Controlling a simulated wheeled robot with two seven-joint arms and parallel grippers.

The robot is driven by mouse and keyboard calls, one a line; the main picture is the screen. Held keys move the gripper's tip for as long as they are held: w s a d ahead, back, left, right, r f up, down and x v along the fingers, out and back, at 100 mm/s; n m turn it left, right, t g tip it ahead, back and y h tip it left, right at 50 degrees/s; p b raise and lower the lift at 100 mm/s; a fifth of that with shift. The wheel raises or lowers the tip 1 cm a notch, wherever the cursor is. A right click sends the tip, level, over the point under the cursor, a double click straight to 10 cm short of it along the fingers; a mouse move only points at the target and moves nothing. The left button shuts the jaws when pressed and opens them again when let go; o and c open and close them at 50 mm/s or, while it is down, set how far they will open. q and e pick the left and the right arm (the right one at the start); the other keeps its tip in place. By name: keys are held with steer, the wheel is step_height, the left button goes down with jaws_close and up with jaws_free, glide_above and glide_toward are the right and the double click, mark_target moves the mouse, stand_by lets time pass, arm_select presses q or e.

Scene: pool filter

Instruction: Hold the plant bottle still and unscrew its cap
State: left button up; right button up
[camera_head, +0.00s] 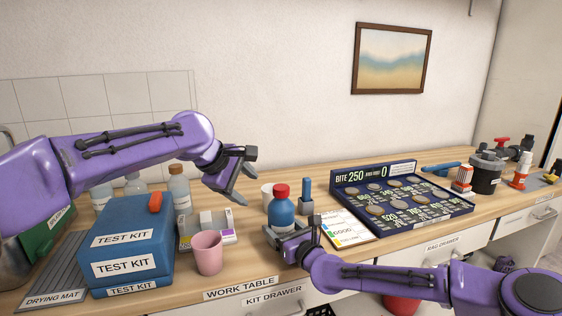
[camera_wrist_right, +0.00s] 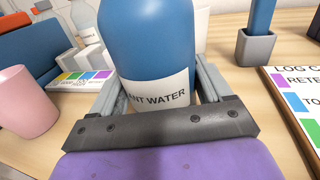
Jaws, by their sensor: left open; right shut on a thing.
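The plant bottle (camera_head: 281,212) is blue with a red cap (camera_head: 281,190) and stands upright on the work table. In the right wrist view the bottle (camera_wrist_right: 152,45) fills the middle, with a white label ending in "ANT WATER"; its cap is out of that view. My right gripper (camera_head: 294,238) is shut on the bottle's lower body, with its fingers (camera_wrist_right: 155,100) on either side. My left gripper (camera_head: 243,178) is open and empty, up and to the left of the cap, apart from it.
A pink cup (camera_head: 207,252) and blue test kit box (camera_head: 125,250) stand left of the bottle. A white cup (camera_head: 267,190) is behind it. A blue item in a grey holder (camera_head: 306,195), a log card (camera_head: 347,229) and a coin tray (camera_head: 400,200) lie to the right.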

mark_target(277, 188)
arm_select(q)
steer(key=w+d+n+h, duration=0.1)
steer(key=d+n, duration=0.1)
steer(key=n, duration=0.2)
steer(key=w+d+f+n+h, duration=0.1)
steer(key=d+n, duration=0.2)
steer(key=n, duration=0.1)
steer(key=w+d+f+n, duration=0.1)
steer(key=d+n, duration=0.1)
steer(key=n, duration=0.2)
steer(key=shift+w+d+f+g+h, duration=0.2)
steer(key=shift+g+h, duration=0.1)
steer(key=shift+h, duration=0.1)
